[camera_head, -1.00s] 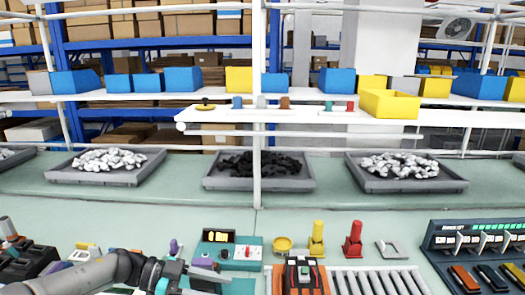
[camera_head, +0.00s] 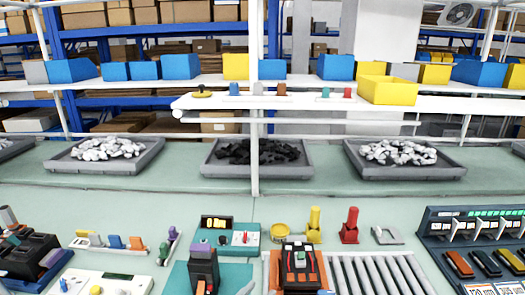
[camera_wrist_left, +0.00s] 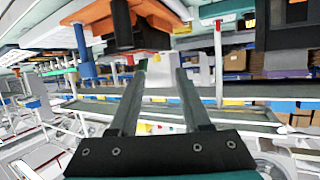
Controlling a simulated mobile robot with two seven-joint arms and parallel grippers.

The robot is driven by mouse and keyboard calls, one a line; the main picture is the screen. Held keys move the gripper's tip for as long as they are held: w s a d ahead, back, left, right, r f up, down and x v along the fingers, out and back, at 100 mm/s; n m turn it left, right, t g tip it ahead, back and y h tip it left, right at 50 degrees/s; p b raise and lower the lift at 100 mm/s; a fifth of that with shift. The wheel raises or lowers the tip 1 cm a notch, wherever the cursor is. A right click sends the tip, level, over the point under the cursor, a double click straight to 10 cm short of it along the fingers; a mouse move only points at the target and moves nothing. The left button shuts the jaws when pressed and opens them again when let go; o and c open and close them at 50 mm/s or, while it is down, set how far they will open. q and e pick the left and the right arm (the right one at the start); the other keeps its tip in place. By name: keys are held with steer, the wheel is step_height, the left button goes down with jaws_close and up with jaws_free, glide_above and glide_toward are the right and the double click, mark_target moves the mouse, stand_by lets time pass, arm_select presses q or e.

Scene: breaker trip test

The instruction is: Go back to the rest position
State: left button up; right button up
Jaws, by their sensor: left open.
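In the head view only a small grey piece, which looks like a fingertip of my left gripper (camera_head: 245,287), shows at the bottom edge; the arm is out of the picture. The left wrist view shows both fingers of the left gripper (camera_wrist_left: 158,78) spread apart with nothing held between them. That view is strongly tilted. A dark block with a purple top (camera_head: 203,264) stands upright on a teal plate (camera_head: 177,280), just left of the fingertip. My right gripper is in neither view.
A teal meter box (camera_head: 231,238) stands behind the dark block. An orange and black device (camera_head: 299,262) sits beside a roller track (camera_head: 375,272). A breaker rack (camera_head: 475,245) is at right. Small coloured parts (camera_head: 115,241) stand at left. Trays (camera_head: 258,172) line the bench's back.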

arm_select(q)
steer(key=s+a+f+n+g+y, duration=0.1)
steer(key=s+a+f+g+y, duration=0.15)
steer(key=s+a, duration=0.4)
steer(key=s+a+f+n+g+y, duration=0.15)
steer(key=s+a+g, duration=0.25)
steer(key=s, duration=0.5)
steer(key=s+a+f+n+g+y, duration=0.1)
steer(key=s+a+f+g+y, duration=0.15)
steer(key=s+a, duration=0.4)
steer(key=s+d+f+g+b, duration=0.1)
steer(key=s+f+b, duration=0.1)
steer(key=f, duration=1.1)
steer(key=s+d+f+b, duration=0.1)
steer(key=s+f+b, duration=0.1)
steer(key=f, duration=1.1)
steer(key=s+a+f+g+b, duration=0.1)
steer(key=s+a+f+b, duration=0.1)
steer(key=s+f, duration=1.3)
steer(key=shift+a+f+g+b, duration=0.3)
steer(key=shift+a+f+b, duration=0.1)
steer(key=shift+f+b, duration=0.45)
